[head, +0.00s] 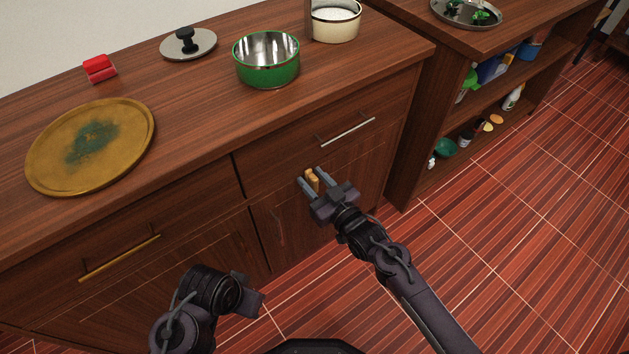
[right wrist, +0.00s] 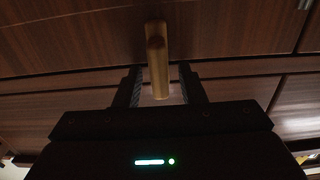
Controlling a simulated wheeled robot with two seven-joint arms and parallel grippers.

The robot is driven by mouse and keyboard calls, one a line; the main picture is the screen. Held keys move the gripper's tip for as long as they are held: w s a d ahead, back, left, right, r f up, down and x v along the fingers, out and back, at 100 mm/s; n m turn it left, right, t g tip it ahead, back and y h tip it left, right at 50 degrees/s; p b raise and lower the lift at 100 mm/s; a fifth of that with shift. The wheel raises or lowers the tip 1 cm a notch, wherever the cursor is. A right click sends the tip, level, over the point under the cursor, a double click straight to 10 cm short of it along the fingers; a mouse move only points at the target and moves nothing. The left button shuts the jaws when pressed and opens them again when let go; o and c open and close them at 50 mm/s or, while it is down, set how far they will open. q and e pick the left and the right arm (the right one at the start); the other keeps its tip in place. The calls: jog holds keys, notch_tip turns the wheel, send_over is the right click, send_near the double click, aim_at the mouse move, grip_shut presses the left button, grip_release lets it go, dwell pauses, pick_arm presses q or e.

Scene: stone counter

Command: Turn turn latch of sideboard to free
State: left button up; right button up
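The sideboard (head: 195,120) is dark brown wood with drawers and doors below its top. The turn latch (head: 312,181) is a small golden bar on its front, below the right drawer. In the right wrist view the latch (right wrist: 158,75) runs up and down the picture. My right gripper (head: 311,180) is at the latch, its two fingers on either side of it. The right wrist view shows gaps between the fingers (right wrist: 160,88) and the bar, so the gripper is open. My left gripper (head: 252,298) is low in front of the sideboard; its fingers cannot be made out.
On the sideboard top are a round yellow tray (head: 60,165), a red object (head: 99,68), a lid (head: 188,44), a green bowl (head: 267,72) and a cream pot (head: 336,22). Drawer handles (head: 348,131) stick out from the front. An open shelf unit (head: 425,120) stands at right.

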grip_shut()
